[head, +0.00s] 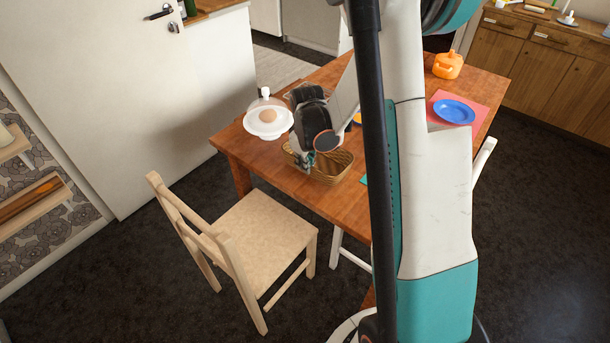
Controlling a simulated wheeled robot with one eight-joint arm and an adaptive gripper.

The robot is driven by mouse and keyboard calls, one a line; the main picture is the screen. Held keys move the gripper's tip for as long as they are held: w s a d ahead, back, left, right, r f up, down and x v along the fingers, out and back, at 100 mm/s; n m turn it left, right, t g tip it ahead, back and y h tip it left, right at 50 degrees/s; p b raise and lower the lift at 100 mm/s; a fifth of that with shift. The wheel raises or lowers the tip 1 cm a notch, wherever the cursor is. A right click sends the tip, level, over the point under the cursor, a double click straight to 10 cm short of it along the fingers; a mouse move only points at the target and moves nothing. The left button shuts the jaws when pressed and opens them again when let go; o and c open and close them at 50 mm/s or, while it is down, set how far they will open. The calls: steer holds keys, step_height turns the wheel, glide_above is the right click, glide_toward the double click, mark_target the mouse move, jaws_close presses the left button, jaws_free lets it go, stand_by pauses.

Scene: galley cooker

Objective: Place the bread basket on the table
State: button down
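The bread basket (333,168) is a tan woven basket at the near left part of the wooden table (237,145). It is on or just above the table top; I cannot tell whether it touches. My gripper (301,160) is at the basket's left side, pointing down with its fingers at the rim. The black wrist and my arm hide part of the basket and the fingertips, so I cannot see whether the fingers are closed on the rim.
A white plate with a clear dome and a round brown item (268,117) stands left of the basket. A blue plate (454,111) on a red mat and an orange pot (447,65) are at the right. A wooden chair (262,232) stands in front. My arm hides the table's middle.

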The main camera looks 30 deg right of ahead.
step_height(320, 180, down, 4)
steer(key=shift+f+b, duration=0.1)
steer(key=shift+b, duration=0.7)
steer(key=c, duration=1.8)
jaws_free()
step_height(320, 180, up, 12)
steer(key=s+p, duration=0.1)
steer(key=p, duration=0.3)
steer(key=shift+s+a+p, duration=0.3)
steer(key=shift+s+a, duration=0.1)
steer(key=shift+a, duration=0.05)
